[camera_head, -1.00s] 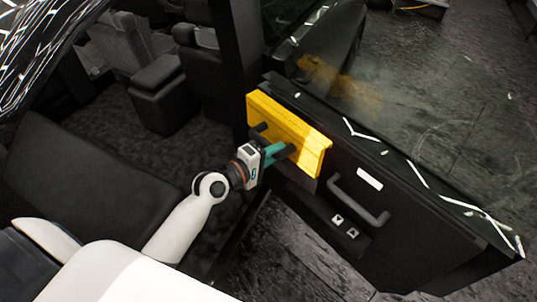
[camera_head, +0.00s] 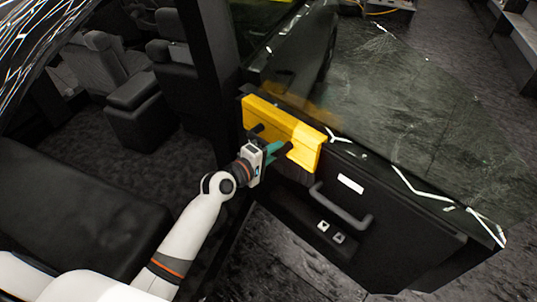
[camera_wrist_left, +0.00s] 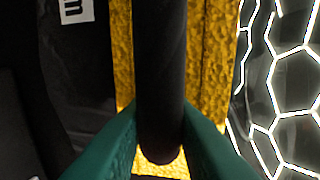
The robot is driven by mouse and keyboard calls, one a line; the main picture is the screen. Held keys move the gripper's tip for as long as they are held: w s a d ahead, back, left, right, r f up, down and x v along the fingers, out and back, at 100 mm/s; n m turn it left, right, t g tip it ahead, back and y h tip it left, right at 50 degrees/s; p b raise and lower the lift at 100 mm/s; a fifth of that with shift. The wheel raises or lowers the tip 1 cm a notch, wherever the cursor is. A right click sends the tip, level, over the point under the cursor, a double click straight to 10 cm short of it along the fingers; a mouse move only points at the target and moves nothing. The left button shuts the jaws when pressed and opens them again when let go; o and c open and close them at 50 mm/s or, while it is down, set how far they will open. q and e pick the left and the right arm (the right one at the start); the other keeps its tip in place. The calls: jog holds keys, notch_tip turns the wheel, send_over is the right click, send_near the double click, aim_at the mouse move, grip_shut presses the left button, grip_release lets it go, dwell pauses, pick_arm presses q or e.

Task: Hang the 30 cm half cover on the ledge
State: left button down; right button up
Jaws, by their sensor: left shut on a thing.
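The half cover (camera_head: 307,150) is a yellow, angled piece with black handle posts, at the inner face of the car door. Its top edge is level with the door's ledge (camera_head: 385,172) near the pillar; I cannot tell whether it rests on the ledge. My left gripper (camera_head: 276,151) is shut on the cover's black handle. In the left wrist view, the green fingers (camera_wrist_left: 160,145) press on both sides of the black handle (camera_wrist_left: 160,70), with the yellow cover (camera_wrist_left: 214,60) behind. My right gripper is not in view.
The door panel has a pull handle (camera_head: 345,207) and switches (camera_head: 330,231) below and right of the cover. The window glass (camera_head: 400,90) rises behind the ledge. Seats (camera_head: 140,85) and a dark pillar (camera_head: 209,70) are at left. The ledge to the right is clear.

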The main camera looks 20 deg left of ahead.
pick_arm(q)
jog(key=shift+w+d, duration=0.2)
jog(key=shift+w, duration=0.15)
jog(key=shift+f+b, duration=1.1)
jog(key=shift+f, duration=0.2)
jog(key=c, duration=1.2)
grip_release()
jog(key=shift+o, duration=0.2)
jog(key=shift+s, duration=0.1)
jog(key=v, duration=0.7)
jog(key=shift+b, duration=0.45)
jog(key=shift+s+a, duration=0.1)
jog(key=shift+s, duration=0.05)
